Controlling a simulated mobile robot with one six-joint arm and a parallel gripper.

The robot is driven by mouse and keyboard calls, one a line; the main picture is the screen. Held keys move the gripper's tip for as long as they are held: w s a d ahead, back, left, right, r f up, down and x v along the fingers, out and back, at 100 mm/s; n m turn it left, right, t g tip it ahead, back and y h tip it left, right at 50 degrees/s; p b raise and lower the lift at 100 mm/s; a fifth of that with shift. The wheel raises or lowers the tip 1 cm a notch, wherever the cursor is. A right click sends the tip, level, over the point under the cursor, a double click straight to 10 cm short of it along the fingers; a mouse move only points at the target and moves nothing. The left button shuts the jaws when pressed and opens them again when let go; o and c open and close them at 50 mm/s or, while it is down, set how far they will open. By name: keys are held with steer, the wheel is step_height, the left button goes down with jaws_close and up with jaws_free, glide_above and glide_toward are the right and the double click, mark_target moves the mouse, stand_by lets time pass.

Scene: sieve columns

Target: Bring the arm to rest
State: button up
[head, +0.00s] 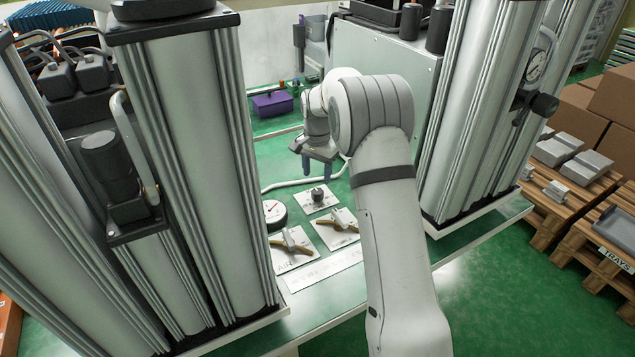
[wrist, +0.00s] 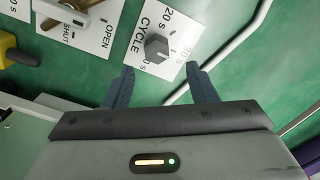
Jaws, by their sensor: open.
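My gripper (head: 318,168) hangs above the green bench behind the dial plate in the head view. In the wrist view its two blue-grey fingers (wrist: 160,72) are apart, with nothing between them. A dark dial knob (wrist: 157,48) on a white plate marked CYCLE lies just past the fingertips; it also shows in the head view (head: 317,195). The fingers look clear of the knob. My arm is bent, reaching forward over the bench between the columns.
Tall ribbed metal columns (head: 190,130) stand left and right (head: 490,110). Two brass-coloured lever handles (head: 292,242) (head: 342,218) and a round gauge (head: 274,212) sit near the knob. A purple bin (head: 271,104) is behind. Pallets (head: 580,190) with boxes stand at right.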

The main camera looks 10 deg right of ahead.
steer(key=shift+r, duration=0.85)
